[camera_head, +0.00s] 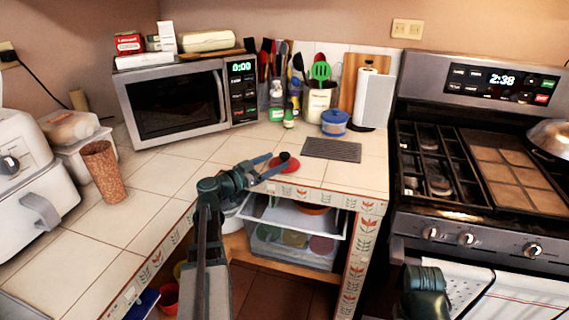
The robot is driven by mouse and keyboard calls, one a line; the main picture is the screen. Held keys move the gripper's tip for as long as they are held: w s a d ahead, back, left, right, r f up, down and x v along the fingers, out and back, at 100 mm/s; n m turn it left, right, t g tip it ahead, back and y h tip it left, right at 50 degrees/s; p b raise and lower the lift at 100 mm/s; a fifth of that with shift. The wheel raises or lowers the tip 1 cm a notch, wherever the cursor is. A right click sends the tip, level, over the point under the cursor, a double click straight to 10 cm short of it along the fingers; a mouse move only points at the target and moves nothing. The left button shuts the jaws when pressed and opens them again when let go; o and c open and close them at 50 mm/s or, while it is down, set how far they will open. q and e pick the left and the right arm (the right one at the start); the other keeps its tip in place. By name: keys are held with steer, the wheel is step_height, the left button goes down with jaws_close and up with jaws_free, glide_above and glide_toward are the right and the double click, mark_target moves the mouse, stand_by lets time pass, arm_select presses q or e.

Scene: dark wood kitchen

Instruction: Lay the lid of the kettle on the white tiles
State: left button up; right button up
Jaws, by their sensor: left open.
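The lid is a red disc (291,166) with a dark round knob (285,156). It appears to lie flat on the white tiles (342,174) near the counter's front corner. My left gripper (274,166) is open, with its fingers at the lid's near left side, close to the knob. Whether the fingers touch the lid cannot be told. My right arm's dark green end (427,292) is low at the bottom right, in front of the stove; its fingers cannot be made out. No kettle can be clearly identified; a shiny metal vessel (549,138) is cut off at the right edge.
A microwave (178,104) stands at the back left, a cork-coloured cup (103,170) left. The stove (478,165) is right. Tiles between cup and left gripper are clear.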

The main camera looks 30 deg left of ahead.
mark_target(280, 157)
arm_select(q)
steer(key=shift+a+x, duration=0.15)
steer(key=shift+x, duration=1.25)
steer(key=shift+a+x, duration=0.15)
steer(key=shift+x, duration=1.25)
steer(key=shift+r, duration=0.15)
steer(key=shift+c, duration=0.2)
jaws_close()
